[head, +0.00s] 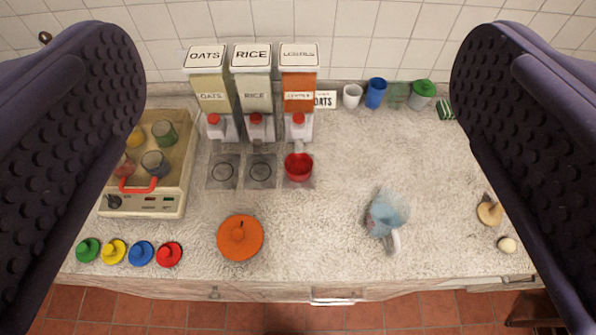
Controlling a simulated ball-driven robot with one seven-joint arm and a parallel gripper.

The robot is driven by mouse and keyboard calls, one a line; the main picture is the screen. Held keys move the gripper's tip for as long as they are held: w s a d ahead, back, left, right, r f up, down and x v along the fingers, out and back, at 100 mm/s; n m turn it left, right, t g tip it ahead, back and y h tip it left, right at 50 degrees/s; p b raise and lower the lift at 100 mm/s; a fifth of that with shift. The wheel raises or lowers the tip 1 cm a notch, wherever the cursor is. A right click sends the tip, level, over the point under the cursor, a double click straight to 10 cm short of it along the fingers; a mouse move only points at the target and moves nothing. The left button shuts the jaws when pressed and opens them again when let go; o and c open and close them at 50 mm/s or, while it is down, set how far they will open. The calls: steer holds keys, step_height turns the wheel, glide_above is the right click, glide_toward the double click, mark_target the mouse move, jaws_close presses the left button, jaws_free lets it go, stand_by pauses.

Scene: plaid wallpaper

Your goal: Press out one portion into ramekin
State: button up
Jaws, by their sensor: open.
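Three dispensers labelled OATS (209,88), RICE (254,88) and LENTILS (299,90) stand side by side at the back of the counter. Each has a white spout block with a red button on top. A red ramekin (299,168) sits below the lentils spout, on the rightmost of three pads. The inside of the ramekin is too small to read. My gripper (297,165) is open, its dark padded fingers wide apart at the left and right edges of the view. Nothing is between them close up; they are high above the counter.
A tray machine (148,203) holding several jars stands left. Coloured knobbed lids (141,253) and an orange lidded pot (240,238) lie in front. A blue-grey jug (386,214) stands right of centre.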

steer(key=shift+s, duration=0.2)
steer(key=shift+w, duration=0.1)
jaws_close()
stand_by(0.4)
stand_by(1.2)
